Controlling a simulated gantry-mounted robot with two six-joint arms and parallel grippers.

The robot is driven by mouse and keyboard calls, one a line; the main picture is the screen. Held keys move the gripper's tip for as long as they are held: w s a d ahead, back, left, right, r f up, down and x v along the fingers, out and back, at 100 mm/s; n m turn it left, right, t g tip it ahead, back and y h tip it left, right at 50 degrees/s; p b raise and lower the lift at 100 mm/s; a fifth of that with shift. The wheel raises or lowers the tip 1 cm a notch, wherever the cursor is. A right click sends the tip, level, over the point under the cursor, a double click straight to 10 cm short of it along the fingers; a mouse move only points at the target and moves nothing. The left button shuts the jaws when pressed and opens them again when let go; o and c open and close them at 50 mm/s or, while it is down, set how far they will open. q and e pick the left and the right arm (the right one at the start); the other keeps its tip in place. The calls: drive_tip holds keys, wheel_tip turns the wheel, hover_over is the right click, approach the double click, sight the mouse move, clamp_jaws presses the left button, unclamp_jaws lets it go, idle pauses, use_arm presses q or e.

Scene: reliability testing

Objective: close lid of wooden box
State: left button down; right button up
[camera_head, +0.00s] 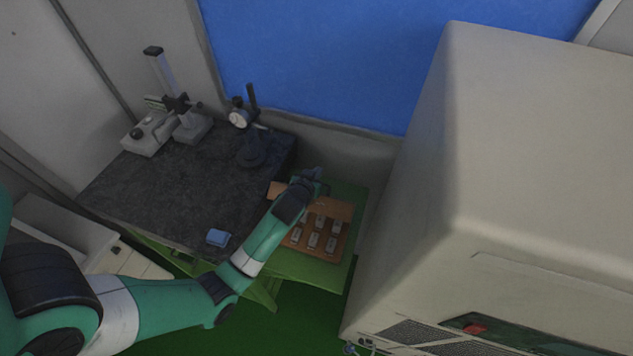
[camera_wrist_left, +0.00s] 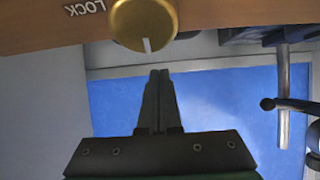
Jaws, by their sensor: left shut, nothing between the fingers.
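The wooden box (camera_head: 325,250) sits on a green table at the centre right, holding several grey metal blocks in rows. Its lid (camera_head: 338,209) appears raised along the far side, so the box is open. My left arm reaches across and hides part of the box and lid. My left gripper (camera_head: 316,175) is at the lid's far side, small in this view. In the left wrist view, the gripper (camera_wrist_left: 158,76) is shut and empty. Just beyond its tips is a wooden panel (camera_wrist_left: 220,12) with a brass knob (camera_wrist_left: 144,22) and the word LOCK. Contact cannot be told.
A dark stone table (camera_head: 180,200) stands left of the box, with a dial gauge stand (camera_head: 251,150), a measuring stand (camera_head: 190,125) and a small blue block (camera_head: 218,237). A large beige machine (camera_head: 520,160) closes off the right. A blue panel (camera_head: 310,60) is behind.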

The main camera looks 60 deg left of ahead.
use_arm(q)
wheel_tip(320, 180, down, 3)
drive_tip(key=shift+w+a+r+p, duration=0.1)
drive_tip(key=shift+a+r+p, duration=0.05)
drive_tip(key=shift+p, duration=0.3)
drive_tip(key=shift+s+d+f, duration=0.25)
drive_tip(key=shift+s+d, duration=0.05)
drive_tip(key=shift+d, duration=0.1)
